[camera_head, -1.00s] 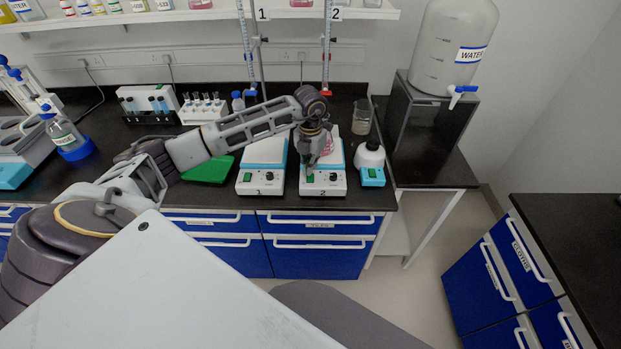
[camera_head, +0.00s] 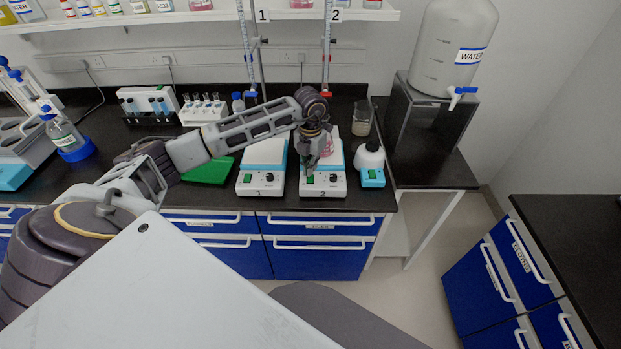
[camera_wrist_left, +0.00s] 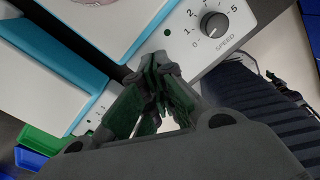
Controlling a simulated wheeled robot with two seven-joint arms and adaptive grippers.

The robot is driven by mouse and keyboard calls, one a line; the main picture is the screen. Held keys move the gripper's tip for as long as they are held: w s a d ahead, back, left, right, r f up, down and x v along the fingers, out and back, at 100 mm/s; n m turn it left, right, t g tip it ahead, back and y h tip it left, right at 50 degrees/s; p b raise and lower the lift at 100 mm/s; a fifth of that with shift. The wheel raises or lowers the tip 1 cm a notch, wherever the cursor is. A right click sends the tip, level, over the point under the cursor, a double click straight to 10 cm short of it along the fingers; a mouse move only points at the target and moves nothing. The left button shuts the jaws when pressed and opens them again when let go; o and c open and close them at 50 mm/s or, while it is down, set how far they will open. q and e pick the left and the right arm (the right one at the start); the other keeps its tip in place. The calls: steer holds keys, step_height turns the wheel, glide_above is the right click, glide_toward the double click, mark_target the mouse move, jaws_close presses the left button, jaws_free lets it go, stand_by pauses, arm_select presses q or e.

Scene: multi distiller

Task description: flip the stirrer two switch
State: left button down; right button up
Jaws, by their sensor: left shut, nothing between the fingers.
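Stirrer two (camera_head: 323,183) is a white and blue stirrer marked 2 on the bench. Its green switch (camera_head: 310,180) is on the left of its front panel, and a black speed knob is on the right. My left gripper (camera_head: 309,170) is shut and empty, pointing down at the switch. In the left wrist view the closed fingertips (camera_wrist_left: 155,65) are at the front panel beside a small dark round spot, left of the speed knob (camera_wrist_left: 214,24). The fingers hide the switch there, so I cannot tell whether they touch it. My right gripper is not in view.
Stirrer one (camera_head: 261,182) stands just left. A beaker (camera_head: 362,118) is behind. Burette stands rise behind both stirrers.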

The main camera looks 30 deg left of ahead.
arm_select(q)
steer(key=shift+f+b, duration=0.85)
steer(key=shift+f, duration=0.35)
stand_by(1.9)
steer(key=shift+r, duration=0.1)
steer(key=shift+r+p, duration=2)
steer(key=shift+r, duration=1.45)
